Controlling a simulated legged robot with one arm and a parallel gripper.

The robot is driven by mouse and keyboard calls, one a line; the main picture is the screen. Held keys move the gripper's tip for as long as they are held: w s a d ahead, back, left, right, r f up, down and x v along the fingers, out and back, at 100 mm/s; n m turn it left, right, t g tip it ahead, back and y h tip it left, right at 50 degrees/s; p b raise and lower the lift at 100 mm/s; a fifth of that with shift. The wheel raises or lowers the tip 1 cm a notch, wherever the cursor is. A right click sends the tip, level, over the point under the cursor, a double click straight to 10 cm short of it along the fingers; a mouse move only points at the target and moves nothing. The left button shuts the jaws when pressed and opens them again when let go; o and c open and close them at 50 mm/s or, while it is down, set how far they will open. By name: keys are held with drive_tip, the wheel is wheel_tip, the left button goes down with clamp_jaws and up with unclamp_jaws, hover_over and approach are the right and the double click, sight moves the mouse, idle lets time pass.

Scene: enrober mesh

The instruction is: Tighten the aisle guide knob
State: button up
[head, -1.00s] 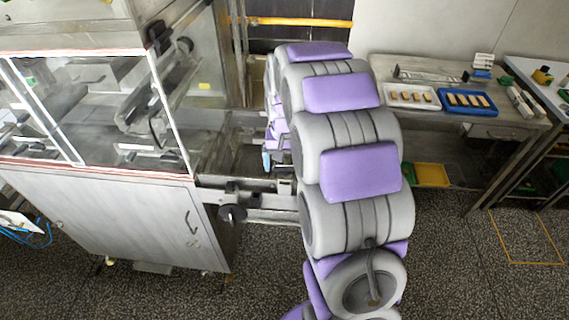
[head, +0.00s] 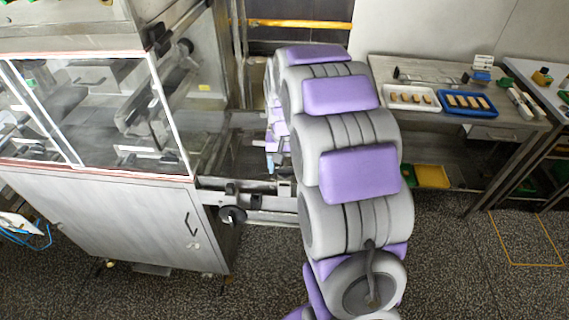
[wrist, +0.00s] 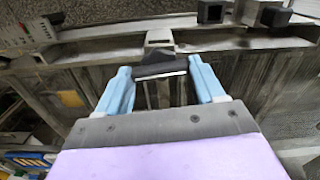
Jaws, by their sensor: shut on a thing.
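In the wrist view, my gripper (wrist: 162,72) has its two light-blue fingers on either side of a dark, flat-topped knob (wrist: 160,66), and it is shut on it. The knob sits in front of a pale metal rail, and its lower part is hidden between the fingers. In the head view, my gripper (head: 271,160) is partly hidden by my arm, at the right end of the machine, and the held knob cannot be made out. Another round black knob (head: 232,215) shows on the front rail, apart from my gripper.
The machine's steel cabinet (head: 125,215) and clear guard (head: 100,110) stand left of my arm. The front rail (head: 262,203) runs close beneath my gripper. A steel side table (head: 455,120) with a white tray and a blue tray (head: 496,112) stands right. Floor is clear at lower right.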

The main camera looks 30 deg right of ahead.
sight(285, 167)
drive_tip(key=shift+r+m+p, duration=0.15)
drive_tip(key=shift+m+p, duration=0.35)
drive_tip(key=shift+m, duration=0.1)
drive_tip(key=o, duration=1)
drive_tip(key=shift+o, duration=0.2)
wheel_tip(285, 167, up, 17)
drive_tip(key=p, duration=0.3)
